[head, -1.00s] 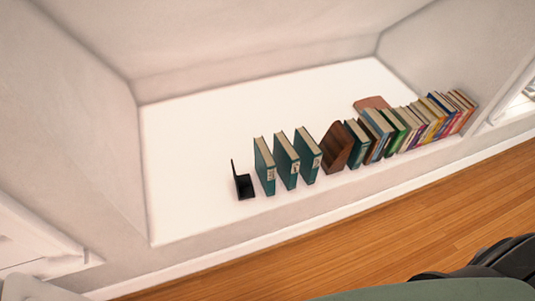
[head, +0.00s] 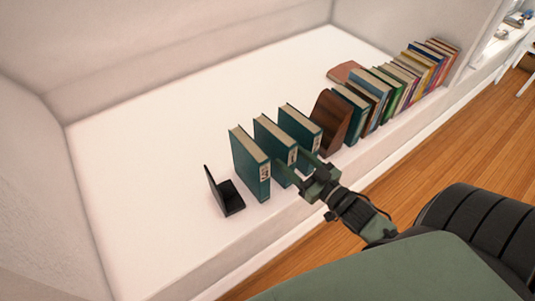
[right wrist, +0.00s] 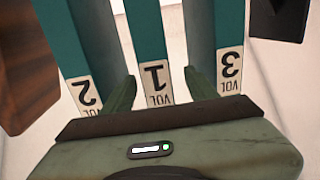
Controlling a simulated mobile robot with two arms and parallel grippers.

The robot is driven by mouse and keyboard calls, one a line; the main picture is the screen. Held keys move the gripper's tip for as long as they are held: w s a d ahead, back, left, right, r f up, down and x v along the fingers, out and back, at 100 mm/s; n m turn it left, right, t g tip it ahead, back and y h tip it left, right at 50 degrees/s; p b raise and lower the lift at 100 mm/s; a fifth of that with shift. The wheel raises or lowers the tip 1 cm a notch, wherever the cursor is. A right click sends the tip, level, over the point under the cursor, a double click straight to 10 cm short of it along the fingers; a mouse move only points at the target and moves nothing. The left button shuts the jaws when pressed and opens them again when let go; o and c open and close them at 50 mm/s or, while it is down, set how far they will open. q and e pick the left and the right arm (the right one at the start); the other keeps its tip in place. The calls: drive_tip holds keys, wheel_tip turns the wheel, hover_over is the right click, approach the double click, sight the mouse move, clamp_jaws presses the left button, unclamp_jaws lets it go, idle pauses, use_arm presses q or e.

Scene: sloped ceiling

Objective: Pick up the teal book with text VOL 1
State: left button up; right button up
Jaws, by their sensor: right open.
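The teal VOL 1 book (head: 268,139) stands upright as the middle of three spaced teal books on the white ledge. Its label reads upside down in the right wrist view (right wrist: 152,40). My right gripper (head: 290,159) is open at its spine. In the right wrist view its fingers (right wrist: 160,77) lie one on each side of the VOL 1 spine, in the gaps beside it. I cannot tell whether they touch it. My left gripper is not in view.
VOL 3 (head: 250,160) stands left of it, beside a black bookend (head: 231,199). VOL 2 (head: 298,124) stands right, beside a wooden bookend (head: 331,121). A row of several books (head: 400,85) continues right. The ledge (head: 150,150) behind and left is clear.

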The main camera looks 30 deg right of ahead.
sight(274, 141)
drive_tip(key=w, duration=0.3)
drive_tip(key=shift+a+r, duration=0.25)
drive_tip(key=shift+w+a+f+b, duration=0.15)
drive_tip(key=shift+w+b, duration=0.65)
drive_tip(key=shift+w, duration=1.7)
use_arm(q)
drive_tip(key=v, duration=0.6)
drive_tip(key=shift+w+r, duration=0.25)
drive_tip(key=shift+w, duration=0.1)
use_arm(e)
clamp_jaws()
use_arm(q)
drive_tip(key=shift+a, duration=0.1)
